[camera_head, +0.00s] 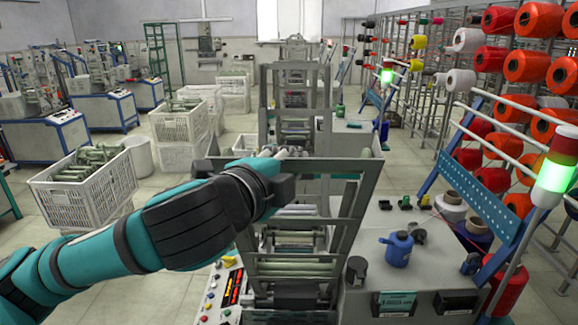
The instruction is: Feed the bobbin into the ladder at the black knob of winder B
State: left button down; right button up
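My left arm reaches in from the left, and its wrist covers most of my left gripper (280,157), which is over the upper left part of the near winder's ladder (348,218). A small pale piece shows just beyond the wrist; I cannot tell whether it is a fingertip or a bobbin end. The finger opening is hidden. Several pale green bobbins (295,268) lie across the lower part of the ladder. A black knob (355,271) is at the ladder's lower right side. I see no letter marking winder B. My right gripper is not in view.
A white crate of bobbins (115,190) stands at the left. A control panel (222,300) is left of the ladder. The grey machine top (400,262) on the right carries a blue can (398,249). A blue slanted rack (480,210) and a signal lamp (556,172) stand further right.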

pick_arm(q)
jog(key=shift+w+f, duration=0.1)
jog(key=shift+f, duration=0.25)
jog(key=shift+w+f+b, duration=0.3)
jog(key=shift+f+b, duration=0.3)
jog(key=shift+f, duration=0.1)
jog(key=shift+w+f+b, duration=0.3)
jog(key=shift+f+b, duration=0.1)
jog(key=shift+f, duration=0.25)
jog(key=shift+w+f+b, duration=0.35)
jog(key=shift+f+b, duration=0.05)
jog(key=shift+f, duration=0.25)
jog(key=shift+w+f+b, duration=0.3)
jog(key=shift+f+b, duration=0.1)
jog(key=shift+f, duration=0.25)
jog(key=f, duration=0.1)
jog(key=w+f+b, duration=0.1)
jog(key=f+b, duration=0.1)
jog(key=f, duration=0.1)
jog(key=shift+w, duration=0.4)
jog(key=c, duration=1.2)
grip_release()
jog(key=shift+o, duration=0.6)
